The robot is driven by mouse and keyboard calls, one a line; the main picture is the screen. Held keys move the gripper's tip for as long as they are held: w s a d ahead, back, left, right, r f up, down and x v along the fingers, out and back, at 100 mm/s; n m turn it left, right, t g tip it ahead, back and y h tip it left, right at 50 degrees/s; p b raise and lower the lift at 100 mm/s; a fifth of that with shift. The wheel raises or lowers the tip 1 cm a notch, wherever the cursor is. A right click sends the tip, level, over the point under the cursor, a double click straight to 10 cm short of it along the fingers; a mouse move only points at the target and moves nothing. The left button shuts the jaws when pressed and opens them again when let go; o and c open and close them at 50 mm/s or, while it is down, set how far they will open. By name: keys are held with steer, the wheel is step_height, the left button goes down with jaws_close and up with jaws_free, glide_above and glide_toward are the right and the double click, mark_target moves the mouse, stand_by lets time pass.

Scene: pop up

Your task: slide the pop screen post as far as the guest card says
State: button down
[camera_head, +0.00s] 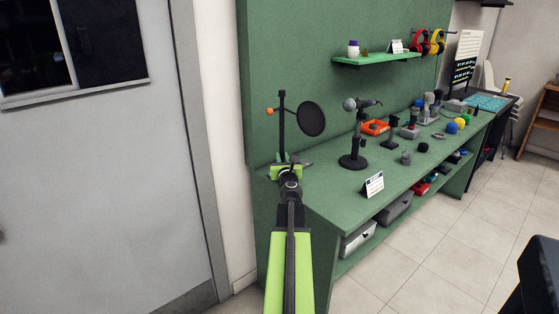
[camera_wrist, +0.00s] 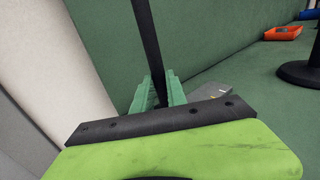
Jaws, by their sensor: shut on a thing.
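The pop screen post (camera_head: 282,125) is a thin upright black post with an orange knob and a round black pop screen (camera_head: 311,118) to its right. It stands at the left end of the green bench. My gripper (camera_head: 284,163) is at the post's lower part, and the wrist view shows its green fingers (camera_wrist: 158,95) on both sides of the post (camera_wrist: 147,40), shut on it. The post's foot is hidden behind my gripper. The guest card (camera_head: 373,184) is a small white card standing at the bench's front edge; its text is too small to read.
A microphone on a black stand (camera_head: 354,145) is right of the pop screen. An orange tray (camera_head: 374,127) and several small items lie farther right. The bench between the post and card is clear.

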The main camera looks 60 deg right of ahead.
steer(key=shift+s+d, duration=0.35)
steer(key=shift+d, duration=0.65)
steer(key=shift+s+d, duration=0.3)
steer(key=shift+d, duration=0.7)
steer(key=shift+s+d, duration=0.35)
steer(key=shift+d, duration=0.65)
steer(key=c, duration=1.3)
jaws_free()
steer(key=shift+o, duration=0.2)
